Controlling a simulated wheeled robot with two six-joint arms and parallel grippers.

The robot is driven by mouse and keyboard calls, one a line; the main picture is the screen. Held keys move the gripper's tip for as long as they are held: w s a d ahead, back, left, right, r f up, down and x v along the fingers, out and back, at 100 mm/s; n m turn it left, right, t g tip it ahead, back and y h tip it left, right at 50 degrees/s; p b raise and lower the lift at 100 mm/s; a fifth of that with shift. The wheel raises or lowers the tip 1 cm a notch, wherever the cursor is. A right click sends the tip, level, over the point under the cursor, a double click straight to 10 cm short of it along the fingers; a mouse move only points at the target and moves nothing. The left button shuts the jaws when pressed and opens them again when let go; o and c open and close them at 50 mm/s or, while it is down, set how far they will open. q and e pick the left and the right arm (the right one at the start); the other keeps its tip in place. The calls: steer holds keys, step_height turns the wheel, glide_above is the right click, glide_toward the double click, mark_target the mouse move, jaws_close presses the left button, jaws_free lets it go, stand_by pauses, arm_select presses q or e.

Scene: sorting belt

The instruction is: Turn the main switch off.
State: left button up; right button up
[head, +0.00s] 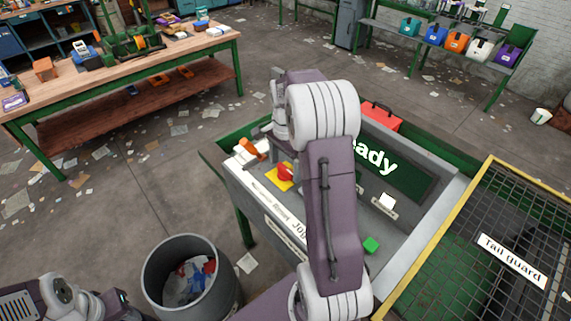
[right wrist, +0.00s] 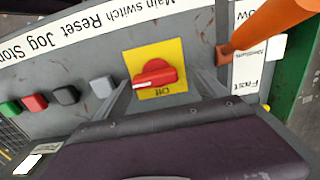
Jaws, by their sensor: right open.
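The main switch is a red rotary knob (right wrist: 155,73) on a yellow plate (right wrist: 174,53). In the right wrist view the knob's white-marked end points left and slightly down; the word "Off" reads upside down at the plate's lower edge. In the head view the switch (head: 285,173) sits on the grey control panel, left of my right arm. My right gripper (right wrist: 165,92) is open, its two grey fingers on either side of the plate's lower part, with nothing between them shut on the knob. Whether they touch it I cannot tell. My left gripper's fingers are not visible.
An orange lever (right wrist: 270,22) with speed labels stands close to the right of the switch. Grey (right wrist: 103,86), black (right wrist: 66,95), red (right wrist: 35,102) and green (right wrist: 10,107) buttons line the left. A waste bin (head: 190,240) and the tail guard (head: 500,215) flank the panel.

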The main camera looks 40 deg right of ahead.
steer(key=shift+s+a+r, duration=0.35)
steer(key=shift+s+a, duration=0.05)
steer(key=shift+s, duration=0.25)
steer(key=shift+c, duration=1)
steer(key=shift+w+f, duration=0.1)
steer(key=shift+w, duration=0.2)
steer(key=c, duration=1)
steer(key=shift+c, duration=0.8)
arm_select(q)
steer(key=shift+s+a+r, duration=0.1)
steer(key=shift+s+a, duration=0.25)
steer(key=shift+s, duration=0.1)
